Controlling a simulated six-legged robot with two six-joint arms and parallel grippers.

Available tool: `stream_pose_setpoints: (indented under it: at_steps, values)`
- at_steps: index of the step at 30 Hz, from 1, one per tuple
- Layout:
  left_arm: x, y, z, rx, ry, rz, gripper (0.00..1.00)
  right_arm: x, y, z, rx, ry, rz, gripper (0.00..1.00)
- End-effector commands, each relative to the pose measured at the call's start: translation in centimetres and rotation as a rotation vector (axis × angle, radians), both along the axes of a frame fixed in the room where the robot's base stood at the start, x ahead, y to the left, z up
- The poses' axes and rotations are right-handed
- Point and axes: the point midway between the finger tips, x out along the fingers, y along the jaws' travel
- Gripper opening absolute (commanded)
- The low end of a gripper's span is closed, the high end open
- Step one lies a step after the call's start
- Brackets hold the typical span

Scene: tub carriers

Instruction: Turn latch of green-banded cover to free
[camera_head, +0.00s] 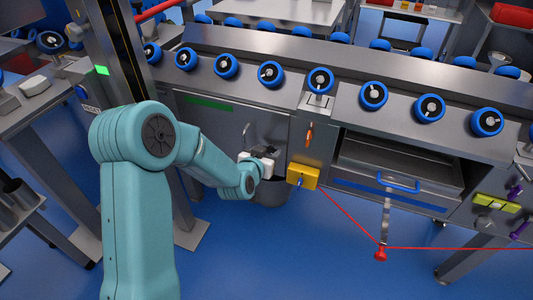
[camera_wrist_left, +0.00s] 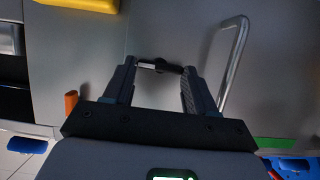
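The green-banded cover (camera_head: 207,122) is a grey metal panel below the stove-like counter, with a green strip near its upper left. It fills much of the left wrist view (camera_wrist_left: 178,28), where part of the green strip (camera_wrist_left: 285,144) shows at the lower right. A bent metal handle (camera_wrist_left: 236,62) stands on it. The latch, a small dark bar (camera_wrist_left: 160,66), lies crosswise between my left fingertips. My left gripper (camera_wrist_left: 160,72) is open, its fingers apart on either side of the latch; contact cannot be told. In the head view my left gripper (camera_head: 264,158) hides the latch. My right gripper is not in view.
An orange lever (camera_head: 309,134) and a yellow box (camera_head: 303,176) sit just right of the cover. A red line runs from the box to a red floor piece (camera_head: 380,254). An open drawer with a blue handle (camera_head: 398,186) is further right. A grey bin (camera_head: 272,194) stands below.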

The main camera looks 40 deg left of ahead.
Motion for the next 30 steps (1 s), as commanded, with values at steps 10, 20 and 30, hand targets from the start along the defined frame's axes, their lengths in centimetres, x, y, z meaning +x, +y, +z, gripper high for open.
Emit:
stream_pose_setpoints:
  at_steps: [10,20,30]
  values:
    - [0.0,0.0,-0.1,-0.018,-0.005,0.000,0.26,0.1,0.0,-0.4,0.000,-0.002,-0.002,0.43]
    - [0.0,0.4,-0.6,-0.188,-0.050,0.001,0.26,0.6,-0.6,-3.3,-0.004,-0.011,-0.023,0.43]
    - [-0.2,0.8,-0.4,-0.491,-0.122,-0.001,0.26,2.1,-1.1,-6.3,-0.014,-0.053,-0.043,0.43]
